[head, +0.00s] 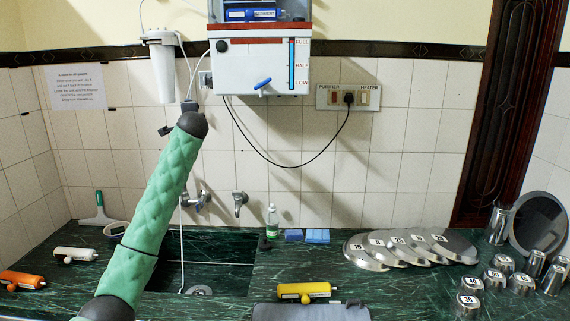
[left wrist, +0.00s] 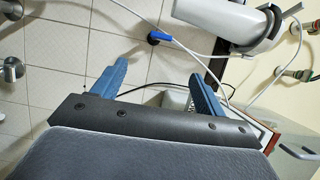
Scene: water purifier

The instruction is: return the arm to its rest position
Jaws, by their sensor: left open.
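My left arm (head: 162,205), in a green padded sleeve, reaches up from the lower left of the head view, over the sink, towards the wall. Its dark far end stands just below a white filter housing (head: 162,66), left of the water purifier (head: 262,68). My left gripper (left wrist: 158,70) shows in the left wrist view with its two blue fingers spread apart and nothing between them. In the head view the gripper is mostly hidden by the arm's end. The filter housing (left wrist: 228,22) and white tubes show beyond the fingers. My right gripper is not in view.
A black cord (head: 290,166) hangs below the purifier.

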